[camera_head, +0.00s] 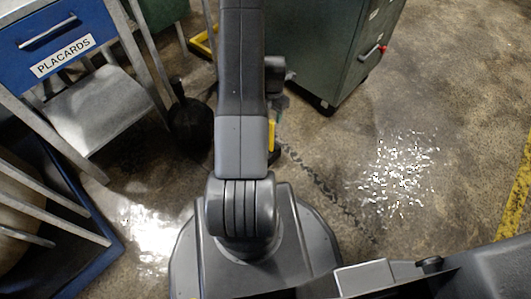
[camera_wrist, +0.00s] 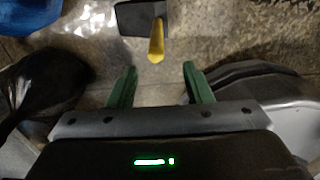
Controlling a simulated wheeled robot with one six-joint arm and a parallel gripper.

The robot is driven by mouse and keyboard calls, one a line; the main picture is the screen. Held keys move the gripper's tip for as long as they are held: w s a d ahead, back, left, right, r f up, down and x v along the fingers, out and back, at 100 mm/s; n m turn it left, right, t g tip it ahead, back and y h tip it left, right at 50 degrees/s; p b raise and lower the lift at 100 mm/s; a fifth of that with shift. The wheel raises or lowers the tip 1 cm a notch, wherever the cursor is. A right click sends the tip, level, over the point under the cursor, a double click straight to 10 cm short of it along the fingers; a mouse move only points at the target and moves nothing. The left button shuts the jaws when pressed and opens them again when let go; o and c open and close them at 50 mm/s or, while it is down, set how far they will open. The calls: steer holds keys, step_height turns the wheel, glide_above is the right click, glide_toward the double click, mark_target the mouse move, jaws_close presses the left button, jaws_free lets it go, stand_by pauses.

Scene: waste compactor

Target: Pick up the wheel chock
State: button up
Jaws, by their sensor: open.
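The wheel chock (camera_wrist: 132,18) shows at the top of the wrist view as a dark block with a yellow handle (camera_wrist: 156,42) pointing toward my gripper. The handle lies ahead of the fingertips, roughly in line with the gap. In the head view my arm hides most of this spot; a yellow and dark piece (camera_head: 271,132) beside the arm appears to be the chock.
A blue cart labelled PLACARDS (camera_head: 62,40) stands left. A green wheeled cabinet (camera_head: 325,50) stands behind. The floor at right (camera_head: 440,120) is clear.

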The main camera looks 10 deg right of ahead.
mark_target(272, 119)
steer(key=f+b, duration=0.1)
steer(key=f, duration=0.1)
steer(key=f+b, duration=0.1)
steer(key=f, duration=0.1)
steer(key=f+b, duration=0.1)
steer(key=f, duration=0.1)
steer(key=shift+w+f, duration=0.4)
jaws_close()
stand_by(1.0)
steer(key=shift+r, duration=0.15)
